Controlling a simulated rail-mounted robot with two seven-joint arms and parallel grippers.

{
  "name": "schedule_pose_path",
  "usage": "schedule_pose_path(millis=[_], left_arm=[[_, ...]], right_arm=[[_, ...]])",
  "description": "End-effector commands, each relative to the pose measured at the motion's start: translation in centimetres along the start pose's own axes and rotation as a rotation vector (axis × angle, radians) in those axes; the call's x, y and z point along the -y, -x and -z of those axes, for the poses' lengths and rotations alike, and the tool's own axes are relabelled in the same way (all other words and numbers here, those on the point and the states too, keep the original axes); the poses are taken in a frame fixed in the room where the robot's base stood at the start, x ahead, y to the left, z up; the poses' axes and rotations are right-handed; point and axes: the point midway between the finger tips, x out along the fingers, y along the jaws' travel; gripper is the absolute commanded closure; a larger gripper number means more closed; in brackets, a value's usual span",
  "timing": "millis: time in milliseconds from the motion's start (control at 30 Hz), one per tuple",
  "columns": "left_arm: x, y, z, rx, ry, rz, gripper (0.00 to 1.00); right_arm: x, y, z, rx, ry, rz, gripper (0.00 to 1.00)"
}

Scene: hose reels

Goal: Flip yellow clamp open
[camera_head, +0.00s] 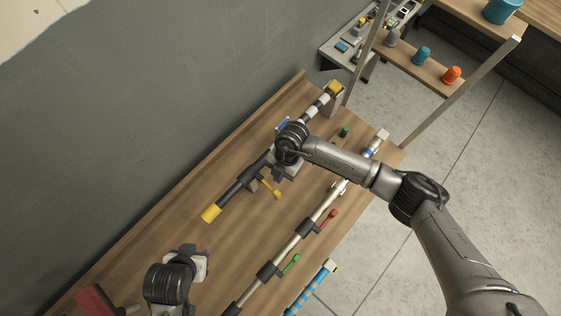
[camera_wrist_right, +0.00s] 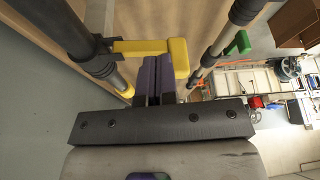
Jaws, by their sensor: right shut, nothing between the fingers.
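The yellow clamp lever (camera_head: 271,187) sticks out sideways from a dark collar on a black pipe (camera_head: 232,195) with yellow ends. In the right wrist view the lever (camera_wrist_right: 148,47) runs across to a thicker yellow end beside the fingertips. My right gripper (camera_head: 276,171) is over the pipe, just beside the lever. In the wrist view its dark fingers (camera_wrist_right: 158,72) are together and empty, very close to the lever's end; I cannot tell if they touch. My left gripper (camera_head: 195,262) is at the lower left, its fingers hidden.
A pale pipe (camera_head: 290,245) with a red lever (camera_head: 328,219) and a green lever (camera_head: 291,263) runs parallel. A blue pipe (camera_head: 308,291) lies nearer the table edge. A red object (camera_head: 95,301) is at the lower left. A grey wall borders the wooden table (camera_head: 160,235).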

Motion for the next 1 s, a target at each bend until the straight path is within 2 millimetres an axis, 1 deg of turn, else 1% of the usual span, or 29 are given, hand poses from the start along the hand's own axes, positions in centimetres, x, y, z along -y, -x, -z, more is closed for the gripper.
schedule_pose_path(millis=[167,267,367,500,700,900,1000], left_arm=[[-0.1,-0.1,0.0,-0.001,0.002,-0.002,0.57],[-0.1,-0.3,0.0,-0.002,0.002,-0.002,0.57],[0.0,-0.7,-0.1,-0.002,0.001,0.000,0.57],[0.0,-1.3,-0.3,-0.002,-0.003,0.002,0.57],[0.2,-2.0,-0.6,-0.001,-0.010,0.008,0.57],[0.2,-2.4,-0.8,0.000,-0.011,0.009,0.57],[0.2,-2.5,-0.8,-0.001,-0.011,0.008,0.57]], right_arm=[[0.2,0.3,-0.9,0.002,-0.003,0.000,1.00],[0.6,0.8,-2.2,0.001,-0.004,0.000,1.00],[1.1,1.5,-4.1,0.003,-0.008,-0.001,1.00],[1.3,4.5,-3.8,0.003,0.000,-0.004,1.00],[1.6,8.0,-3.8,0.003,-0.002,-0.003,1.00],[1.8,10.3,-3.7,0.001,-0.002,-0.002,1.00],[1.9,11.0,-3.6,0.001,-0.002,-0.001,1.00]])
